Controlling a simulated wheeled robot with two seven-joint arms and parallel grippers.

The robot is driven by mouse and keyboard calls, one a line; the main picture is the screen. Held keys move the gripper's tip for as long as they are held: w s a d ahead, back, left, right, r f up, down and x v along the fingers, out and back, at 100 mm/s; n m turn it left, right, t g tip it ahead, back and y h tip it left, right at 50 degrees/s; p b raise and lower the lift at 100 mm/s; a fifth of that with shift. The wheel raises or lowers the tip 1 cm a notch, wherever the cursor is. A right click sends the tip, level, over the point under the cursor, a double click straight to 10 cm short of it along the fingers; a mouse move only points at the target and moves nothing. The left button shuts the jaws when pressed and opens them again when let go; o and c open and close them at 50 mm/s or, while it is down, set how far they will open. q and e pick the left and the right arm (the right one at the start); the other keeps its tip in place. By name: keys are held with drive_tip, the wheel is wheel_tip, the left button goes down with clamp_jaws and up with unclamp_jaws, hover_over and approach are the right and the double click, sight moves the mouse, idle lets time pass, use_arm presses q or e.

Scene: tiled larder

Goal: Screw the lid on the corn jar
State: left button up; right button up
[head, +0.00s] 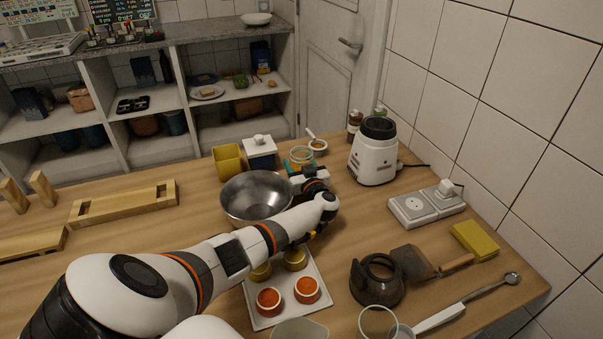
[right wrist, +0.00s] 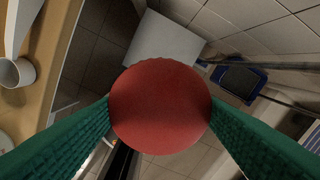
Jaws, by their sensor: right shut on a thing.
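A red round lid (right wrist: 160,115) fills the middle of the right wrist view. My right gripper (right wrist: 160,104) is shut on it, one green finger on each side. The right gripper does not show in the head view. In the head view my left arm reaches across the table, and my left gripper (head: 301,170) is at a small open glass jar (head: 301,153). Teal finger pads show beside the jar, but I cannot tell whether they are closed on it. The jar's contents are too small to make out.
A steel bowl (head: 256,196) stands close left of the jar, with a white canister (head: 261,153) and yellow container (head: 227,160) behind. A white appliance (head: 375,158) stands right. A white tray (head: 285,318) holds small cups. Clear tabletop lies between appliance and brown pot (head: 377,281).

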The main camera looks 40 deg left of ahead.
use_arm(q)
drive_tip(key=shift+c, duration=1)
wheel_tip(320, 180, up, 10)
drive_tip(key=p, duration=0.2)
use_arm(e)
wheel_tip(320, 180, up, 2)
drive_tip(key=shift+r, duration=0.2)
use_arm(q)
drive_tip(key=o, duration=0.7)
drive_tip(key=c, duration=0.8)
drive_tip(key=shift+c, duration=0.2)
